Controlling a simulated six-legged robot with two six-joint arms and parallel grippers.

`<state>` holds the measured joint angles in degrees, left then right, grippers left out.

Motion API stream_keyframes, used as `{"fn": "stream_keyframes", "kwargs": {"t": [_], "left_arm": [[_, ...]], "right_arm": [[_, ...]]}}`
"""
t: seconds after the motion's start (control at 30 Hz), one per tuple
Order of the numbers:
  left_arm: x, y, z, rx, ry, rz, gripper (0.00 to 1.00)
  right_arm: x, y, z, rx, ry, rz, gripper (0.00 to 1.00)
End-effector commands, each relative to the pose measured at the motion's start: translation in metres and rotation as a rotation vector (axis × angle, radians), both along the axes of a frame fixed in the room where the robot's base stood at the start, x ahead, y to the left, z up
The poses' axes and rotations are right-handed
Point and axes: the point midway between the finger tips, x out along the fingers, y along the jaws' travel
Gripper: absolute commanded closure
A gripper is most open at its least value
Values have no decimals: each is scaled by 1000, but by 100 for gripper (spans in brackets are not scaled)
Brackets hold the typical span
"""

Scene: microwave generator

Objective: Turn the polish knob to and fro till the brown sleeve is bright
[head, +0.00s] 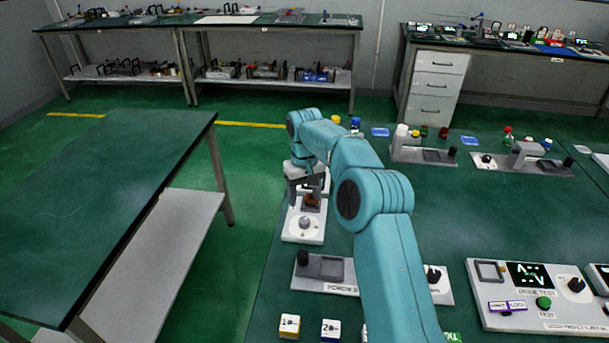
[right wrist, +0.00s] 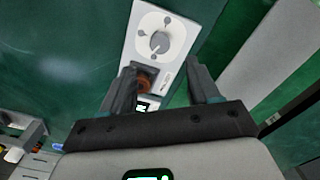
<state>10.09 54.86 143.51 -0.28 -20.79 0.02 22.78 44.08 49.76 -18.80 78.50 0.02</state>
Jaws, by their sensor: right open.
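The polish knob (head: 304,222) is a grey round knob on the near end of a white panel (head: 291,234) at the left edge of the green bench. The right wrist view also shows the knob (right wrist: 159,42), with dial marks around it. The brown sleeve (head: 311,202) sits in a dark recess beside the knob; it looks dull brown-orange in the right wrist view (right wrist: 147,83). My right gripper (head: 306,188) is open and empty over the sleeve end of the panel, apart from the knob. It partly hides the panel. My left gripper is not in view.
A grey device with a black knob (head: 303,258) stands nearer on the bench. Two numbered blocks, one yellow (head: 289,326) and one blue (head: 331,330), lie at the front. A probe test panel (head: 530,310) is at right. A separate table (head: 90,190) stands left across a floor gap.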

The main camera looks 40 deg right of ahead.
Motion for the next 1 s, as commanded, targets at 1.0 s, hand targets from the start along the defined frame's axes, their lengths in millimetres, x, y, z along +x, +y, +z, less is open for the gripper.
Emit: {"fn": "stream_keyframes", "kwargs": {"t": [1.0], "left_arm": [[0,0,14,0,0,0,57]], "right_arm": [[0,0,73,-1,-1,12,39]]}}
